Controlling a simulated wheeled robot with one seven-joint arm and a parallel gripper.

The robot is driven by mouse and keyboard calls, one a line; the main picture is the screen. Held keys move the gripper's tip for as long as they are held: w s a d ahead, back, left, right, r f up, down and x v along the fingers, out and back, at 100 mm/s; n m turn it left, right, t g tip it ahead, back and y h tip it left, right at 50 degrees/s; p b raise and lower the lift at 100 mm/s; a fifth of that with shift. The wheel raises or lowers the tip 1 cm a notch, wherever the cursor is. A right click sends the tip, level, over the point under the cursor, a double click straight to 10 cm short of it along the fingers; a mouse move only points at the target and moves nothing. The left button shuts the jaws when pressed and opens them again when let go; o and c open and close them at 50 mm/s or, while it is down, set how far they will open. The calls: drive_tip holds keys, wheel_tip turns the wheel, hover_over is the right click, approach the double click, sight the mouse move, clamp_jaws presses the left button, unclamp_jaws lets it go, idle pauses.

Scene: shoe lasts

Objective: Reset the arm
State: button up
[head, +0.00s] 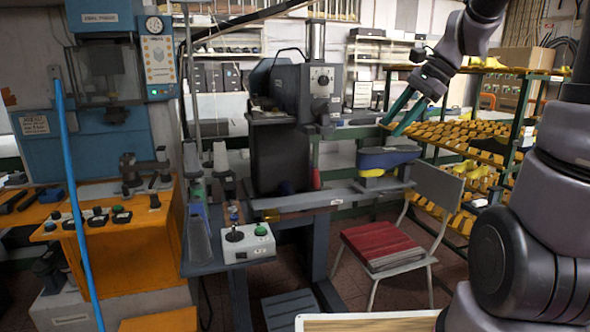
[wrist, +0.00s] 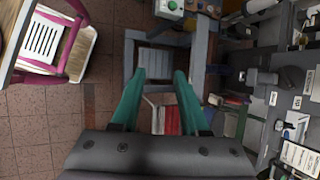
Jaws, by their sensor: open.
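My gripper (head: 407,112) is raised at the upper right of the head view, with its two green fingers apart and nothing between them. It hangs in front of the shoe last rack, and in the picture its tips lie just above a blue and yellow last (head: 388,158) by the grey machine. In the wrist view my gripper (wrist: 160,75) points down toward the floor, with its green fingers spread and empty. My dark jointed arm fills the right side of the head view.
A chair (head: 437,193) with a red seat stands below the gripper. The grey machine (head: 280,130) and a control box (head: 248,243) are left of it. A rack (head: 515,150) of yellow lasts stands behind. A pink-framed chair (wrist: 75,50) shows in the wrist view, with open tiled floor nearby.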

drive_tip(key=s+d+r+n+t+h, duration=0.1)
drive_tip(key=s+r+n+t+h, duration=0.3)
drive_tip(key=s+n, duration=0.5)
drive_tip(key=shift+s+d+r+n+t, duration=0.2)
drive_tip(key=shift+s+r+n+t, duration=0.2)
drive_tip(key=shift+s, duration=1.95)
